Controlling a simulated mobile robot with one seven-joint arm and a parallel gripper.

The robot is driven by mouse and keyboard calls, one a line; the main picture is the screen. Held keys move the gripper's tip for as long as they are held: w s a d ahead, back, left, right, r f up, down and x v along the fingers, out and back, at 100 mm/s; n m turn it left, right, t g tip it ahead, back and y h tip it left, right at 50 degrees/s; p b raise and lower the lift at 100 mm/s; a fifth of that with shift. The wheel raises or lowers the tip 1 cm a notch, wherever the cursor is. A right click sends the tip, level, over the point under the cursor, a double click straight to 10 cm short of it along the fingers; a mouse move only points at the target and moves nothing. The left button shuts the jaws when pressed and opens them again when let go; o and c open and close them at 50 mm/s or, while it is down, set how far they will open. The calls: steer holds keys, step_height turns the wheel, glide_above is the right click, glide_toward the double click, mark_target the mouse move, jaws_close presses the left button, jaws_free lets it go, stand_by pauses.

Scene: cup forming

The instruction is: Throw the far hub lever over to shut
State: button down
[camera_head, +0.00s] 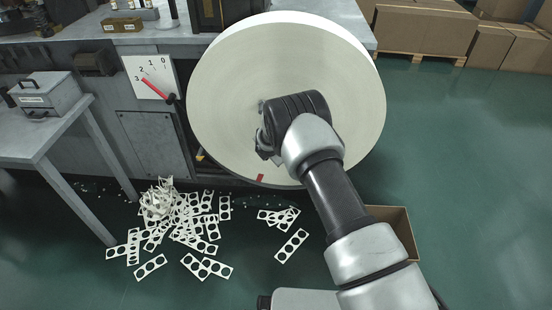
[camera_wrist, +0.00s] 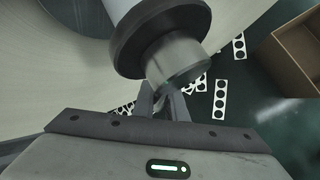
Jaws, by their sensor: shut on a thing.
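The large pale paper reel (camera_head: 225,110) stands on edge in front of the machine, its face toward me. My gripper (camera_head: 264,148) is at the middle of that face, and my wrist covers most of the hub. In the wrist view, the hub (camera_wrist: 178,65) shows as a metal cylinder with a dark collar. My gripper's fingers (camera_wrist: 165,105) are together just below the hub's end, shut on a small grey part there, which I take to be the hub lever (camera_wrist: 180,88). Most of the lever is hidden, so its angle cannot be told.
A red pointer (camera_head: 157,88) sits on a numbered plate left of the reel. Punched scrap strips (camera_head: 180,215) litter the floor below. An open cardboard box (camera_head: 396,228) stands behind my arm. A grey side table (camera_head: 40,135) is at the left. Green floor at the right is clear.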

steer(key=shift+a+r, duration=0.1)
steer(key=shift+a, duration=0.05)
steer(key=c, duration=1.8)
jaws_free()
steer(key=v, duration=1.7)
steer(key=shift+r, duration=0.15)
steer(key=shift+d, duration=0.2)
